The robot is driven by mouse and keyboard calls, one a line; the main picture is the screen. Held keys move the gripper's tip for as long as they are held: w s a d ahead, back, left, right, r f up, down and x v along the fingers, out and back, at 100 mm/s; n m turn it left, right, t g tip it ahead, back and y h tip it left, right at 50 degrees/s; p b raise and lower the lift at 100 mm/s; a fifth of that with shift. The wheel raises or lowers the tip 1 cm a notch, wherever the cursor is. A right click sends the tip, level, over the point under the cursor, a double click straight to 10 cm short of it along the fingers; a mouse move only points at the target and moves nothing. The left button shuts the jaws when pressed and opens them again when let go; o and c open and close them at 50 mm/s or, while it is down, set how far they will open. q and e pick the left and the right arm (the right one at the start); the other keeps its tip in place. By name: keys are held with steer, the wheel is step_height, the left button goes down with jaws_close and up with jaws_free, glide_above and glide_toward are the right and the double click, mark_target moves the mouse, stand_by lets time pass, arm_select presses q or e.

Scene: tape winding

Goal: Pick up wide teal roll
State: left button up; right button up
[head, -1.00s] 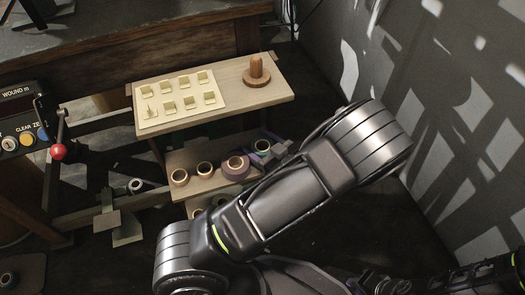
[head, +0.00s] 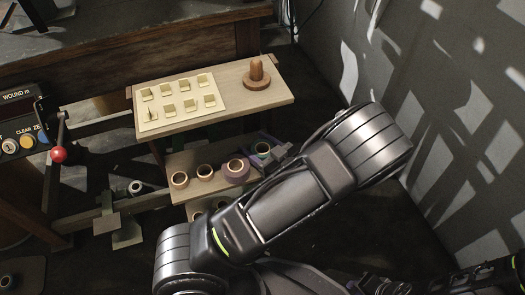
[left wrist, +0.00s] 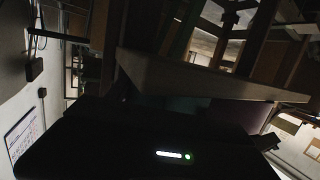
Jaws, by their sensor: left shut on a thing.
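My left gripper (head: 270,153) reaches to the right end of the lower shelf, its tips partly hidden behind my own forearm. It is shut on a roll (head: 262,147) with a pale core, which I take for the wide teal roll; its colour is hard to make out in the dim light. I cannot tell whether the roll is clear of the shelf. The left wrist view is dark and shows no roll clearly. My right gripper is not in view.
A mauve roll (head: 236,171) sits just left of the held one, with smaller rolls (head: 204,172) (head: 179,179) further left on the lower shelf (head: 212,186). A red-knobbed crank (head: 57,154) stands at left.

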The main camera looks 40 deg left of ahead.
mark_target(256, 142)
arm_select(q)
steer(key=shift+c, duration=1.3)
steer(key=shift+r+p, duration=0.5)
steer(key=shift+r, duration=0.25)
step_height(256, 142, up, 2)
steer(key=shift+r+p, duration=0.15)
steer(key=shift+p, duration=0.65)
steer(key=f+p+v, duration=0.3)
steer(key=v, duration=1.4)
steer(key=shift+s+d+f, duration=0.25)
steer(key=shift+d+f, duration=0.25)
steer(key=shift+d, duration=0.15)
steer(key=shift+w, duration=0.1)
